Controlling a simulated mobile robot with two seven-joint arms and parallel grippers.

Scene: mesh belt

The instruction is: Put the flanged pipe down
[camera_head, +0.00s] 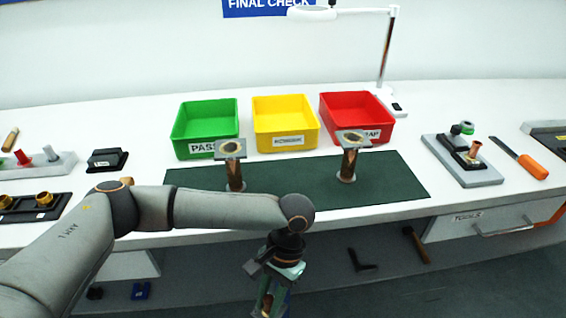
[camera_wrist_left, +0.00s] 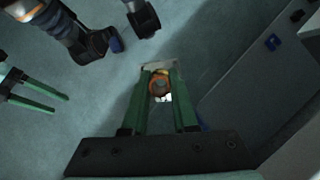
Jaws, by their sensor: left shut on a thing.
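My left gripper (camera_head: 272,303) hangs below the front edge of the bench, at the bottom of the head view. In the left wrist view its green fingers (camera_wrist_left: 160,90) are shut on a copper flanged pipe (camera_wrist_left: 158,84), seen end-on with part of a flat pale flange past the fingertips. Two other flanged pipes stand upright on the dark green mat (camera_head: 285,187): one at left (camera_head: 235,172) and one at right (camera_head: 349,160), each with a square plate on top. My right gripper (camera_wrist_left: 38,95) shows at the left of the wrist view, its green fingers apart and empty.
Green (camera_head: 206,125), yellow (camera_head: 286,122) and red (camera_head: 357,118) bins stand behind the mat. A fixture (camera_head: 465,160) and an orange-handled tool (camera_head: 530,165) lie at right. The mat between the standing pipes is clear. A lamp stands behind.

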